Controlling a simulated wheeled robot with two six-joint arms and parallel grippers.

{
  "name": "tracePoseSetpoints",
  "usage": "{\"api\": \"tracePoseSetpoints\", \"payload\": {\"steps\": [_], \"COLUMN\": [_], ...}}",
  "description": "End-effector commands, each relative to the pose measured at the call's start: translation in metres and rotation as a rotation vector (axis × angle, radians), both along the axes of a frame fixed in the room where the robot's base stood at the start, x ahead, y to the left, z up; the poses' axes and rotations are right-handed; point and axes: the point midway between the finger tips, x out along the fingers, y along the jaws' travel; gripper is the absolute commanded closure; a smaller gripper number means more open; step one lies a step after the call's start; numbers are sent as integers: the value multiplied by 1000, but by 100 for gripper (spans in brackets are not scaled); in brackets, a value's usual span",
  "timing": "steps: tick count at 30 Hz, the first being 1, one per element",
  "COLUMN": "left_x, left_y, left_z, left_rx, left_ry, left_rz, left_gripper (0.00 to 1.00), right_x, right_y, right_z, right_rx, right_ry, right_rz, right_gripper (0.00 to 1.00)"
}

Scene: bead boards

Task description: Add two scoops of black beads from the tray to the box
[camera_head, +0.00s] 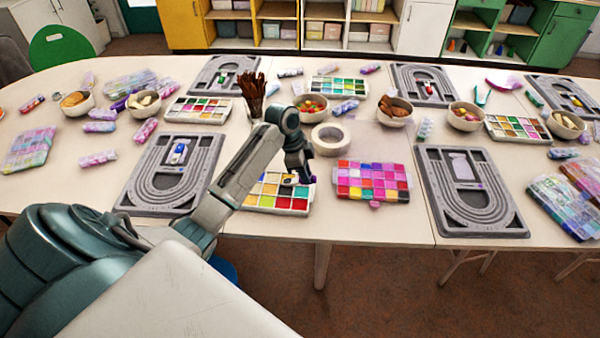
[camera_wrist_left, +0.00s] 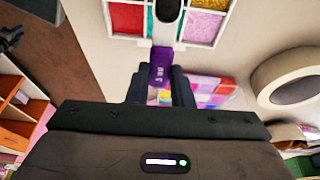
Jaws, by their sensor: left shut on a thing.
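My left gripper (camera_head: 302,172) is shut on a scoop's purple handle (camera_wrist_left: 162,66). The scoop's dark head (camera_wrist_left: 168,10) is over the white bead tray (camera_head: 275,212) in the wrist view. Whether the head holds beads I cannot tell. The tray has red, yellow, green and pale compartments, and my arm hides part of it in the head view. Black beads cannot be made out. The box (camera_head: 375,204), with pink, red, purple and yellow sections, lies just right of the tray. It also shows behind my fingers in the wrist view (camera_wrist_left: 214,88).
A white tape roll (camera_head: 327,140), a cup of brown sticks (camera_head: 254,105) and a bowl of colourful pieces (camera_head: 311,108) stand behind my gripper. Grey bead boards lie left (camera_head: 130,200) and right (camera_head: 490,231). Bare table lies between the box and the right board.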

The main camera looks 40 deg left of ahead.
Motion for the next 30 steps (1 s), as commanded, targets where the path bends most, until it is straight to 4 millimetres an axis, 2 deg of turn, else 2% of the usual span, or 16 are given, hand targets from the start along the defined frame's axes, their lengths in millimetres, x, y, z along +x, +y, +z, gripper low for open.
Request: {"api": "tracePoseSetpoints", "payload": {"steps": [2, 4, 15, 30], "left_x": [4, 3, 6, 6], "left_y": [-7, -6, -10, -11], "left_z": [-3, 5, 11, 11], "left_rx": [56, 83, 195, 220], "left_ry": [31, 46, 108, 122], "left_rz": [-1, 0, 1, 0], "left_gripper": [100, 100, 100, 100], "right_x": [2, 3, 1, 1], "right_y": [-2, -2, -9, -9], "right_z": [-8, 5, 22, 24], "right_rx": [-2, -2, -10, -9], "right_ry": [-1, -4, -5, -3], "right_rz": [1, 1, 3, 3], "right_gripper": [64, 64, 64, 64]}}
